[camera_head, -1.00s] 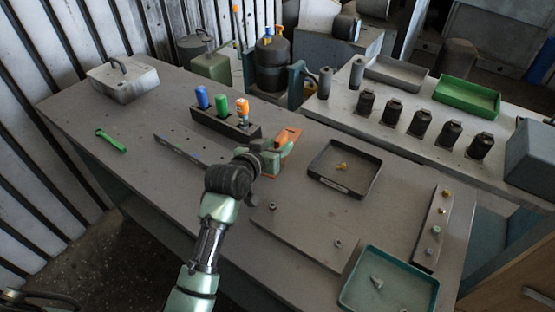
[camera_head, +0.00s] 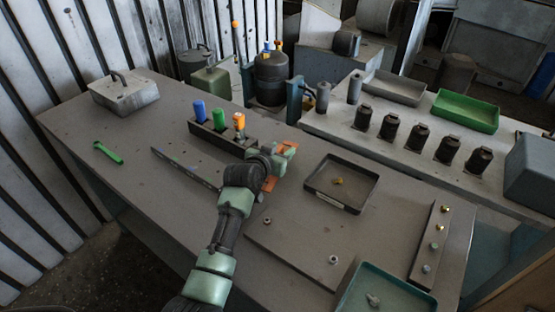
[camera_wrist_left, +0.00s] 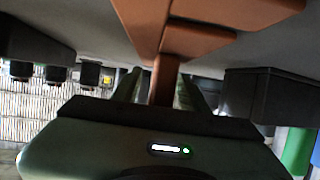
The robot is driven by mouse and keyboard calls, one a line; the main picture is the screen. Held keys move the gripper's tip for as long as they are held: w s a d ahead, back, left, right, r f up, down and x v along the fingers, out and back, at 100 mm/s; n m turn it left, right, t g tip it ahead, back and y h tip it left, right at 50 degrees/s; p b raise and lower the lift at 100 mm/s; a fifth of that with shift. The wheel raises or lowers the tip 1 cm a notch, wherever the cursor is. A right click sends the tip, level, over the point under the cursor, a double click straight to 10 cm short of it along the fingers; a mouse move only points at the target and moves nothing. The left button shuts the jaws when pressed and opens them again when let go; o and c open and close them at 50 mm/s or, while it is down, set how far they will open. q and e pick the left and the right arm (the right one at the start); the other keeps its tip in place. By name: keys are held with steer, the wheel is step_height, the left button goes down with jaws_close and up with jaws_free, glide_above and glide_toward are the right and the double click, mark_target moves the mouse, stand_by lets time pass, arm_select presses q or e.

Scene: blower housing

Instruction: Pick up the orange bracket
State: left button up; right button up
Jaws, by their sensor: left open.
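The orange bracket (camera_head: 270,184) lies on the grey workbench (camera_head: 133,194), left of the black tray, and is partly hidden by my left gripper (camera_head: 279,160). In the left wrist view the bracket (camera_wrist_left: 215,42) fills the top middle, and its narrow upright part stands between the fingers of my left gripper (camera_wrist_left: 160,90). The fingers are open, one on each side of that part; whether either touches it I cannot tell. My right gripper is not in view.
A black holder with blue, green and orange-topped items (camera_head: 219,118) stands just behind the gripper. A black tray (camera_head: 318,202) is to the right, a flat plate (camera_head: 290,246) in front. A green wrench (camera_head: 108,153) lies at left, with bare bench around it.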

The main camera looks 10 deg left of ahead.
arm_select(q)
jaws_close()
steer(key=shift+r, duration=0.1)
